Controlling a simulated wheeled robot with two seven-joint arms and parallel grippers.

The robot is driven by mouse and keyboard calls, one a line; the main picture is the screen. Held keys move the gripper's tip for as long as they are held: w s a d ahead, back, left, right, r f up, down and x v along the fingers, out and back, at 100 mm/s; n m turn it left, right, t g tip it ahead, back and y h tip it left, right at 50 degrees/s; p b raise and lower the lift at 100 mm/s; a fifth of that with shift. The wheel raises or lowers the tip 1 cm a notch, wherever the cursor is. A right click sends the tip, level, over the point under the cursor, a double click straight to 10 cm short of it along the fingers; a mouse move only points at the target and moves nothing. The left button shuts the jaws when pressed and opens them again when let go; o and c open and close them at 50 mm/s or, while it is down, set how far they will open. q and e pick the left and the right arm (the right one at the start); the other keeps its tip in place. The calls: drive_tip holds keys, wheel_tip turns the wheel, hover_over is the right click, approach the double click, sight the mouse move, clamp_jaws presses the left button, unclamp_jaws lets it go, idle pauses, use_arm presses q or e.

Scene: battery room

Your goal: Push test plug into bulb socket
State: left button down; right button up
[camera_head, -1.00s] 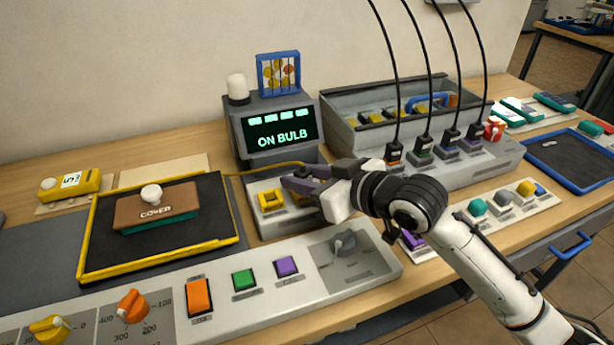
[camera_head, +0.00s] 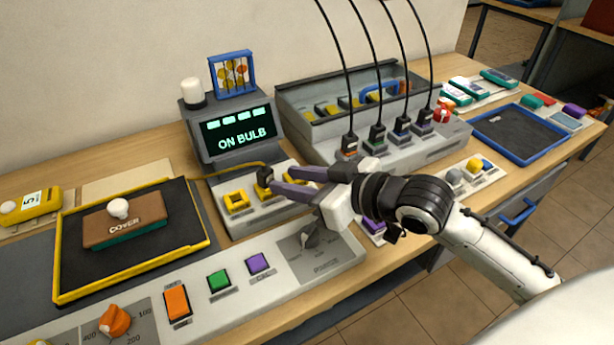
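A yellow cable (camera_head: 222,172) runs to the plug. An empty-looking yellow socket (camera_head: 237,201) is to its left. How deep the plug sits cannot be told. My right gripper (camera_head: 280,183) reaches in from the right, its two fingers parted, with the tips close to the plug's right side. The fingers hide part of the block. My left gripper is not in view.
A grey control panel (camera_head: 215,303) with knobs and buttons lies in front. A yellow-edged tray (camera_head: 183,247) holds a cover block (camera_head: 124,221). Behind my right gripper, a grey unit (camera_head: 405,150) carries several plugs with black cables hanging down. A blue-edged tray (camera_head: 535,163) is at right.

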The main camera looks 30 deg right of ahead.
drive_tip(key=p+v, duration=0.1)
drive_tip(key=v, duration=0.2)
drive_tip(key=shift+s+r, duration=0.1)
drive_tip(key=shift+s, duration=0.05)
idle(0.6)
